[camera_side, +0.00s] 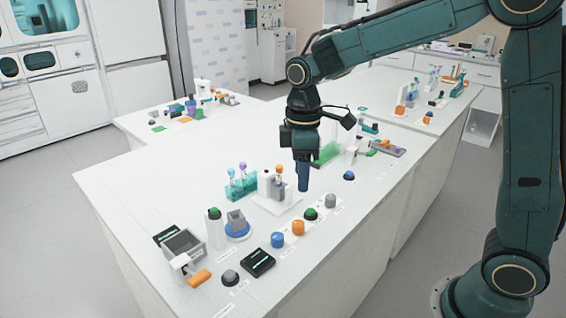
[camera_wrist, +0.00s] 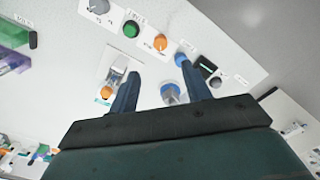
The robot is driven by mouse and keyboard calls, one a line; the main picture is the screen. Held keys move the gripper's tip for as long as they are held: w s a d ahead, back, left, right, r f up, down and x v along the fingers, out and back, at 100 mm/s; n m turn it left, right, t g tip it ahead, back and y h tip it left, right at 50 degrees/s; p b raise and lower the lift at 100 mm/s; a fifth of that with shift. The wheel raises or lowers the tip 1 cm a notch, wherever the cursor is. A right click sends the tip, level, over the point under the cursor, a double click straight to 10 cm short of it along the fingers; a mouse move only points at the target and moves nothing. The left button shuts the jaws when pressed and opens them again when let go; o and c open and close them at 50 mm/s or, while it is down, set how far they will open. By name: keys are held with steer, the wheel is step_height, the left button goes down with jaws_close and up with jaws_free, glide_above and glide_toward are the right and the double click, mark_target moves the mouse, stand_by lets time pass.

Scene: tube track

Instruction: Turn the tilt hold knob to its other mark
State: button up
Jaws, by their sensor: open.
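A row of knobs stands along the front edge of the bench: grey (camera_side: 331,201), green (camera_side: 310,213), orange (camera_side: 298,227) and blue (camera_side: 278,240). The wrist view shows the grey (camera_wrist: 98,6), green (camera_wrist: 131,28), orange (camera_wrist: 160,41) and blue (camera_wrist: 182,60) knobs. Their labels are too small to read, so I cannot tell which is the tilt hold knob or its mark. My gripper (camera_side: 303,188) points down above the bench, behind the grey and green knobs. In the wrist view its two fingers (camera_wrist: 158,70) are apart with nothing held between them.
A teal rack (camera_side: 242,188) with tubes and a white-based stand (camera_side: 275,203) are left of my gripper. A blue dish with a grey cup (camera_side: 237,228), a grey bin (camera_side: 184,245) and a black box (camera_side: 258,264) lie further left. Another blue knob (camera_side: 349,175) is to the right.

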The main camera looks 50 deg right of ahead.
mark_target(300, 223)
step_height(300, 223, down, 14)
steer(key=shift+r, duration=0.1)
stand_by(0.9)
steer(key=c, duration=1)
